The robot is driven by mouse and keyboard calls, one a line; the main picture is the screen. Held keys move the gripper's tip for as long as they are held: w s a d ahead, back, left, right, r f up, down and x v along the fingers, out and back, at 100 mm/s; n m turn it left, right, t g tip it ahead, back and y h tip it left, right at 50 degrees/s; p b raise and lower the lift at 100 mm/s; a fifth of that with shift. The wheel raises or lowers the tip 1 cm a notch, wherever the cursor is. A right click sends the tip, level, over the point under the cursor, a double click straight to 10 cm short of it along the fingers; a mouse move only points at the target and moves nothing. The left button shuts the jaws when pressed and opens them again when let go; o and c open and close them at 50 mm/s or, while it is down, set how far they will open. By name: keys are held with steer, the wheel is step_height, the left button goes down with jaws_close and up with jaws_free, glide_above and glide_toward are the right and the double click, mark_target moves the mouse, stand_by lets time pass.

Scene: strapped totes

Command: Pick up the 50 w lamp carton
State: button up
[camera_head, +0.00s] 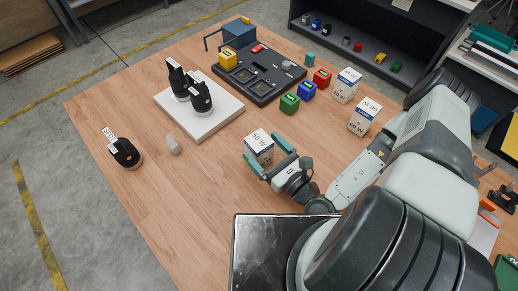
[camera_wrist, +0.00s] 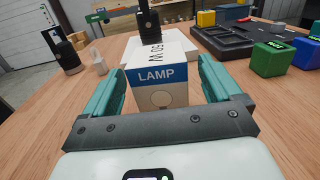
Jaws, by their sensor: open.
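The 50 W lamp carton (camera_head: 258,146) is a white and blue box standing upright on the wooden table. In the wrist view the carton (camera_wrist: 158,82) shows its blue LAMP band and its top marked 50 W, straight ahead. My gripper (camera_head: 268,151) is open, its teal fingers on either side of the carton at table height. In the wrist view the gripper (camera_wrist: 160,85) has a finger left and right of the carton, with a gap visible on each side. The carton's far side is hidden.
Two other lamp cartons (camera_head: 346,85) (camera_head: 364,116) stand to the right. Green, blue and red blocks (camera_head: 289,103) (camera_head: 306,91) (camera_head: 322,78) sit behind. A white board (camera_head: 205,122) bears black holders. A dark tray (camera_head: 262,86) is at the back.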

steer(key=shift+s+d+f+m, duration=0.1)
steer(key=shift+s+f+m, duration=0.15)
steer(key=shift+f, duration=0.35)
steer(key=shift+w+f+h, duration=0.15)
steer(key=shift+h, duration=0.25)
steer(key=shift+x, duration=2.35)
steer(key=c, duration=1.1)
